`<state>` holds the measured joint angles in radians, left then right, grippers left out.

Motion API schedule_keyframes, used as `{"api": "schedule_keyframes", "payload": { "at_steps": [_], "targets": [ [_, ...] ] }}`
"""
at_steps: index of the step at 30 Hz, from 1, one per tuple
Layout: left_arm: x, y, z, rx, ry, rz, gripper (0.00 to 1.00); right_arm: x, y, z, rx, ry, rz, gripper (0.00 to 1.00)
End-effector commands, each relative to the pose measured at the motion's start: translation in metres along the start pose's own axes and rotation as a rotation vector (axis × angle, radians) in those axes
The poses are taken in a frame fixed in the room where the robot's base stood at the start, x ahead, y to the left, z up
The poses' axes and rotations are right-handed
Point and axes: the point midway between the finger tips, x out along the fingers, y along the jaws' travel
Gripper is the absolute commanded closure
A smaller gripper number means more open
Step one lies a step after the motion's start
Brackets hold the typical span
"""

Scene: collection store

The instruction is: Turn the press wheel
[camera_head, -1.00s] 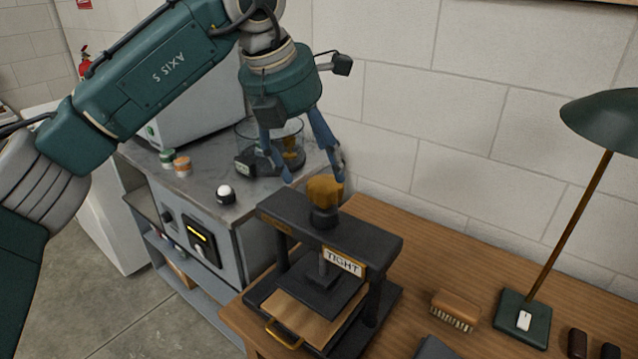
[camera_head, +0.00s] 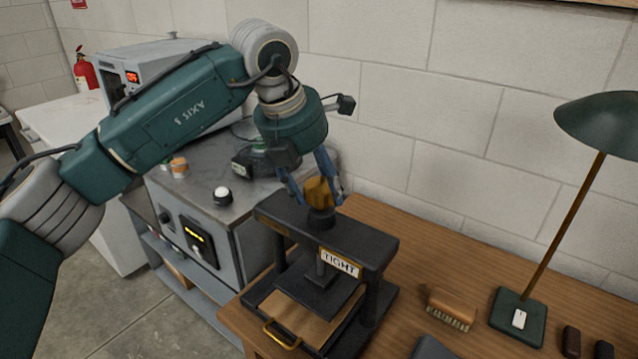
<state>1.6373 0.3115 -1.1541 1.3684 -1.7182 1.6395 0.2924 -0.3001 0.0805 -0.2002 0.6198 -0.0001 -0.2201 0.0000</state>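The press (camera_head: 345,241) is a dark frame on the wooden table, with a label reading "TIGHT" on its crossbeam. Its wheel (camera_head: 319,192) is a brass-coloured knob on a dark hub on top of the beam. My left gripper (camera_head: 316,198) points down over the wheel, one blue finger on each side of it. The fingers are apart; whether they touch the wheel is not clear. A brown board lies in the press's tray, which has a brass handle (camera_head: 281,334). My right gripper is not in view.
A brush (camera_head: 451,308) and a green lamp (camera_head: 519,316) stand to the right on the table (camera_head: 420,257). A grey cabinet (camera_head: 205,236) with a white knob and small jars on top stands left of the press. A wall rises behind.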

Motion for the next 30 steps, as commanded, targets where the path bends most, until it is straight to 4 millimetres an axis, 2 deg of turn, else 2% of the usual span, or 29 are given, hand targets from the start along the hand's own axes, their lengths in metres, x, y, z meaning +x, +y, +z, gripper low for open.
{"api": "schedule_keyframes", "payload": {
  "at_steps": [5, 13, 23, 24, 26, 30],
  "targets": [
    [-0.002, -0.001, 0.002, 0.037, -0.003, -0.019, 0.74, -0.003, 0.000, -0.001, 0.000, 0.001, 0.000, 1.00],
    [-0.002, 0.000, 0.003, 0.218, -0.006, -0.093, 0.74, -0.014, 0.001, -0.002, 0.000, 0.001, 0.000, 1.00],
    [-0.002, -0.001, 0.003, 0.238, -0.009, -0.099, 0.74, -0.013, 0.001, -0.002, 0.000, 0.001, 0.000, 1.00],
    [-0.002, -0.001, 0.003, 0.238, -0.009, -0.099, 0.40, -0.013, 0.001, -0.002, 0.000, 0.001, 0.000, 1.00],
    [-0.002, 0.000, 0.003, 0.238, -0.009, -0.099, 0.31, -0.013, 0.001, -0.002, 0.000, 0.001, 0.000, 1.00],
    [-0.001, 0.000, 0.002, 0.237, -0.006, -0.098, 0.31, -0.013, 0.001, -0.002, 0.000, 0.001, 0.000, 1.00]
  ]
}}
